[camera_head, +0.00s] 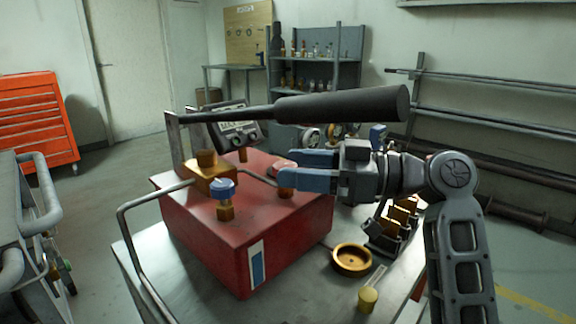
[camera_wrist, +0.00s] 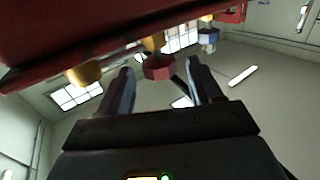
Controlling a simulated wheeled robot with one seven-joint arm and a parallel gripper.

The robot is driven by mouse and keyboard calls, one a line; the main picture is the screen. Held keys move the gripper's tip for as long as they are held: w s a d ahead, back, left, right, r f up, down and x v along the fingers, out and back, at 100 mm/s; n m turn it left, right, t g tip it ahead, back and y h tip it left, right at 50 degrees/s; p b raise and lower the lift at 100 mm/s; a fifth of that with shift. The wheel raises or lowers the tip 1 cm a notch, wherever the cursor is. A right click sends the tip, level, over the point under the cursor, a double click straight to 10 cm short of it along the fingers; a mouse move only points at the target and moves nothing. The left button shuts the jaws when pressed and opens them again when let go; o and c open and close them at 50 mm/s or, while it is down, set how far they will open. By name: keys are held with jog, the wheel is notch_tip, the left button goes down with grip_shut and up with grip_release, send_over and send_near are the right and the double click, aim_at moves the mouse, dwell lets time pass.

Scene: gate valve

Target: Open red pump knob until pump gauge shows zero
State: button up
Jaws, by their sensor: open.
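The pump is a red box (camera_head: 243,240) on the table, with brass fittings on top. The red knob (camera_head: 283,164) sits on a brass stem at the pump's far right. My gripper (camera_head: 284,170) is open, its blue fingers reaching in from the right at the knob. In the wrist view, the red knob (camera_wrist: 158,68) shows between the two spread finger ends, with gaps on both sides. A blue knob (camera_head: 222,186) stands on another brass fitting nearer the front. A round gauge (camera_head: 311,138) shows behind the pump; its reading is too small to tell, and I cannot tell whether it is the pump gauge.
A long black pump handle (camera_head: 340,104) passes above the pump and my fingers. A bent grey pipe (camera_head: 121,215) rises at the table's left. A brass dish (camera_head: 351,260) and a brass cylinder (camera_head: 368,298) lie on the right. An orange tool cabinet (camera_head: 38,118) stands far left.

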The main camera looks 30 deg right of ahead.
jog(key=shift+v, duration=2.75)
